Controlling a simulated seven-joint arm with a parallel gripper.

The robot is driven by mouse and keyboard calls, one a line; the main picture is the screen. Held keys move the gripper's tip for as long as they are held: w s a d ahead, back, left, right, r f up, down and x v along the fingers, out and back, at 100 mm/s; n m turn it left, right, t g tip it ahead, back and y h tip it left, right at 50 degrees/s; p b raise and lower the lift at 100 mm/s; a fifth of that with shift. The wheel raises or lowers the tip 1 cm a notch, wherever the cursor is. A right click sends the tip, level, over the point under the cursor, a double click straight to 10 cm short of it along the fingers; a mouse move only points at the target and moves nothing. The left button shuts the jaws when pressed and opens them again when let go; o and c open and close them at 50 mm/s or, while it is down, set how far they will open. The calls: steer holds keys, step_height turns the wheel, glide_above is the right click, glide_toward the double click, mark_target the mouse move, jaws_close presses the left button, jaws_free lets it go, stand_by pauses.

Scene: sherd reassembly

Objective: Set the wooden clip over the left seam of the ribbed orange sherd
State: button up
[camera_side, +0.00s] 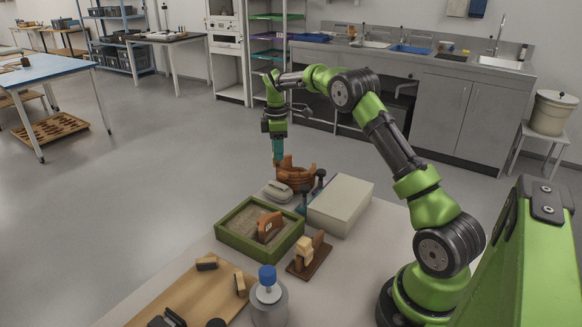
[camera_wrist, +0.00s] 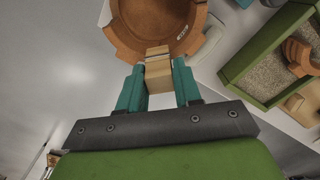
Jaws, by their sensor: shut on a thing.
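My gripper (camera_wrist: 158,82) has teal fingers shut on the wooden clip (camera_wrist: 158,70) in the wrist view. The clip's far end lies at the near rim of the orange vessel (camera_wrist: 124,38); I cannot tell whether it touches or straddles the wall. In the side view my gripper (camera_side: 278,160) points down at the left rim of the vessel (camera_side: 298,178), whose top edge is uneven. The clip is too small to make out there. I cannot pick out the ribs or the left seam of the ribbed orange sherd in either view.
A green-framed sand tray (camera_side: 232,240) holds an orange piece (camera_side: 269,226). A grey rounded object (camera_side: 277,190) lies close to the vessel, with a white box (camera_side: 340,203) to the right. A wooden stand (camera_side: 309,262), blue-capped bottle (camera_side: 268,292) and wooden board (camera_side: 190,298) are nearer.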

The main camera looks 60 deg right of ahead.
steer(key=shift+f, duration=0.45)
stand_by(0.3)
steer(key=o, duration=0.8)
stand_by(0.4)
steer(key=shift+r, duration=2.3)
